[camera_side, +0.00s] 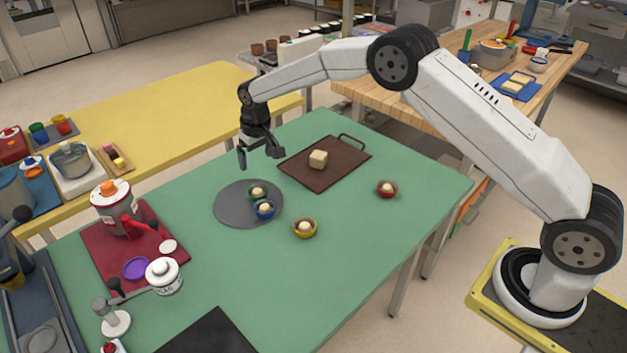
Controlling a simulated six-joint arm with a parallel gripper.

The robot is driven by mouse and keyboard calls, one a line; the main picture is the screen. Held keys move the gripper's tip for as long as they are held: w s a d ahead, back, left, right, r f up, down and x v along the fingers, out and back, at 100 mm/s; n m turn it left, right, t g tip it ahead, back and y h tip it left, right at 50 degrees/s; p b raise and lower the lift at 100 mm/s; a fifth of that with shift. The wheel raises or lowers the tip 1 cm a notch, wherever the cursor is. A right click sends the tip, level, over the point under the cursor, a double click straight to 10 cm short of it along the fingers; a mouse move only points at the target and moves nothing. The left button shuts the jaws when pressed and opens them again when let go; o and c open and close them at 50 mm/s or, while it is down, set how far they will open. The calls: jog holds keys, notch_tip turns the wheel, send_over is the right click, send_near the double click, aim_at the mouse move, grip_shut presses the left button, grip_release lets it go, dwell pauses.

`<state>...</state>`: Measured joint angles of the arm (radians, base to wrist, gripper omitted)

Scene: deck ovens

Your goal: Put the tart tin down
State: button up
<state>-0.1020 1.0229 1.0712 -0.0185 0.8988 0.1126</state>
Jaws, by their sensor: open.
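Several small tart tins with pale filling are in view. A green tin (258,191) and a blue tin (265,209) sit close together on a round grey mat (229,205). A yellow tin (304,228) stands on the green table just right of the mat. A red tin (387,188) stands farther right. My gripper (261,160) is open and empty, fingers pointing down, above the far edge of the mat and behind the green tin. I cannot tell its exact height.
A dark red mat (98,257) with a small machine lies at left, near a white jar (164,276). The green table's (290,290) near right part is clear.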

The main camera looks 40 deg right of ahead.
jog(key=shift+s+r, duration=0.15)
jog(key=shift+r, duration=0.05)
dwell(0.6)
jog(key=s+d+r, duration=0.1)
jog(key=s+d, duration=0.1)
jog(key=s, duration=0.9)
jog(key=s+d+r, duration=0.2)
jog(key=s, duration=0.9)
jog(key=s+d+r, duration=0.2)
jog(key=s, duration=0.9)
jog(key=shift+s+t, duration=0.3)
jog(key=shift+t, duration=0.1)
